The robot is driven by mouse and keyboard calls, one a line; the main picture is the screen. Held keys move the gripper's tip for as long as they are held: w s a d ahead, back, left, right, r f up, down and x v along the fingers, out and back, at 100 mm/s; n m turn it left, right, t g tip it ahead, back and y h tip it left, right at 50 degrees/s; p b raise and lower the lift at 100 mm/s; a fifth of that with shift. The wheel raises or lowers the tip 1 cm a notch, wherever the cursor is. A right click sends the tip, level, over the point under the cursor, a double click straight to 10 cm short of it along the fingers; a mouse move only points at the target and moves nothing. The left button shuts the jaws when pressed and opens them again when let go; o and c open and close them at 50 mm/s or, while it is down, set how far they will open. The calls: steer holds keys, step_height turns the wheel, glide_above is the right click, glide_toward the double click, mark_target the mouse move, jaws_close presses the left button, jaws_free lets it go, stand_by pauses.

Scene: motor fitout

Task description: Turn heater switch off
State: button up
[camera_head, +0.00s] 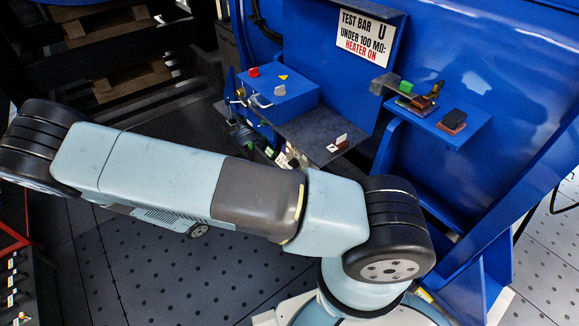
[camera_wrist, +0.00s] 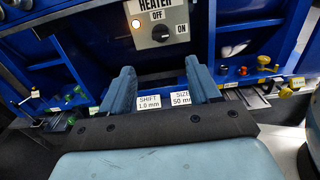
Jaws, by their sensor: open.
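The heater switch (camera_wrist: 160,33) is a dark round knob on a pale plate at the top of the wrist view. The plate reads HEATER, with OFF above the knob and ON to its right. A small lamp (camera_wrist: 136,24) left of the knob glows warm. I cannot tell surely which mark the knob points to. My gripper (camera_wrist: 161,78) is open and empty, its two blue fingers reaching toward the panel below the switch. The fingers seem apart from the knob. In the head view my arm crosses the middle, and neither gripper nor switch shows.
A sign (camera_head: 365,37) reads test bar under 100 MΩ, heater on. A blue box (camera_head: 280,95) and a shelf (camera_head: 460,122) bear small coloured parts.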

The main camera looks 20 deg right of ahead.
mark_target(290, 165)
steer(key=x, duration=1.3)
steer(key=shift+w+d, duration=0.15)
steer(key=shift+d, duration=0.15)
steer(key=c, duration=1)
